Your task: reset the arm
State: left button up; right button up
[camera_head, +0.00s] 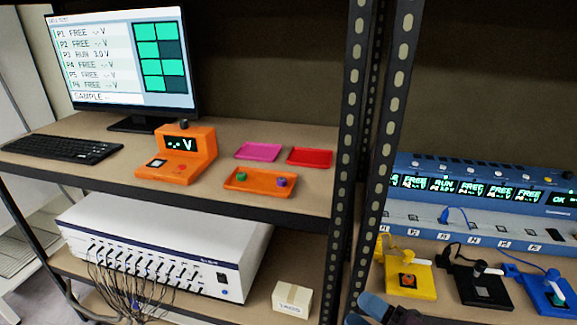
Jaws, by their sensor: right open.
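My right gripper (388,313) shows only in part at the bottom edge of the head view, right of centre. It is open, and I see nothing between its fingers. It is in front of the shelf post and left of the yellow holder (410,280), apart from it as far as I can tell. Most of my right arm is out of the picture. My left gripper is not in view.
Dark perforated posts (345,160) stand close behind my right gripper. A blue instrument (480,185), a black holder (478,288) and a blue holder (550,293) are at right. A monitor (120,60), orange meter (180,155), and orange tray (245,187) are at left.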

jog(key=s+d+f+m+g+h, duration=0.1)
jog(key=s+d+f+m+h, duration=0.6)
jog(key=m, duration=0.5)
jog(key=s+d+f+m+h, duration=0.7)
jog(key=f+m+h, duration=0.1)
jog(key=f+m, duration=0.3)
jog(key=shift+f+m+g, duration=0.3)
jog(key=shift+m+g, duration=0.1)
jog(key=shift+m, duration=0.4)
